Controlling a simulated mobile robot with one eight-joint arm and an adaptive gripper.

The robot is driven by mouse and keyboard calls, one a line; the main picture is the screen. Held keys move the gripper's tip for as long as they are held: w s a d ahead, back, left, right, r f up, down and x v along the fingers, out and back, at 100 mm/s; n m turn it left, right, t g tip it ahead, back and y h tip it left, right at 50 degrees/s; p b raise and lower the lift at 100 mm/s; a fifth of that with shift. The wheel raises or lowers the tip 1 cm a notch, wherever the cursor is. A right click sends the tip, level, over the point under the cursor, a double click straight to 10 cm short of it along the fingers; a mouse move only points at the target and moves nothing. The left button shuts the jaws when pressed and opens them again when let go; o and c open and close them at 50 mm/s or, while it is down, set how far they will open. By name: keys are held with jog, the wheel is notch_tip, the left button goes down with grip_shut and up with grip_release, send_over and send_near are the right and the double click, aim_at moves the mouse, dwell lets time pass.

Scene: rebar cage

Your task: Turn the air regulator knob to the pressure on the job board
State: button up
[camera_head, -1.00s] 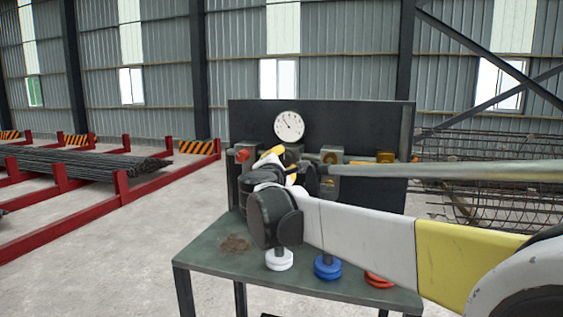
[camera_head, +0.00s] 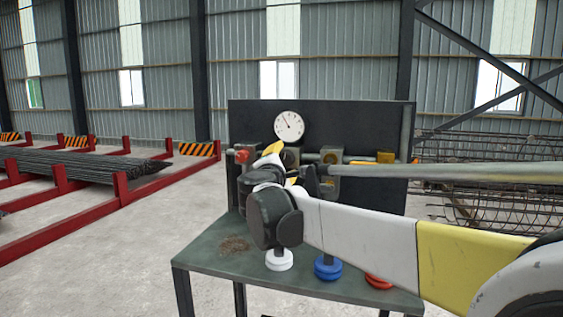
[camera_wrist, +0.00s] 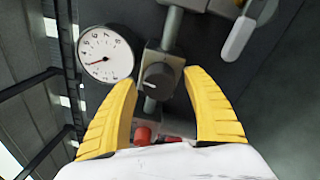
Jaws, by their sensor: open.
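A dark regulator knob (camera_wrist: 157,76) with a pale mark sits on a grey block in the wrist view, between my gripper's fingertips. My gripper (camera_wrist: 159,78) is open, with one yellow finger on each side of the knob. I cannot tell whether either finger touches it. The white round pressure gauge (camera_wrist: 105,55) is left of the knob in the wrist view, its red needle pointing left and slightly down. In the head view the gauge (camera_head: 289,125) is on the dark panel above my gripper (camera_head: 276,150), and my wrist hides the knob. I do not see a job board.
A red fitting (camera_wrist: 142,135) lies low between the fingers. A pale lever (camera_wrist: 239,39) is at upper right in the wrist view. A green table (camera_head: 235,262) below my arm carries white (camera_head: 279,260), blue (camera_head: 328,267) and red (camera_head: 379,281) round items.

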jog(key=v, duration=1.2)
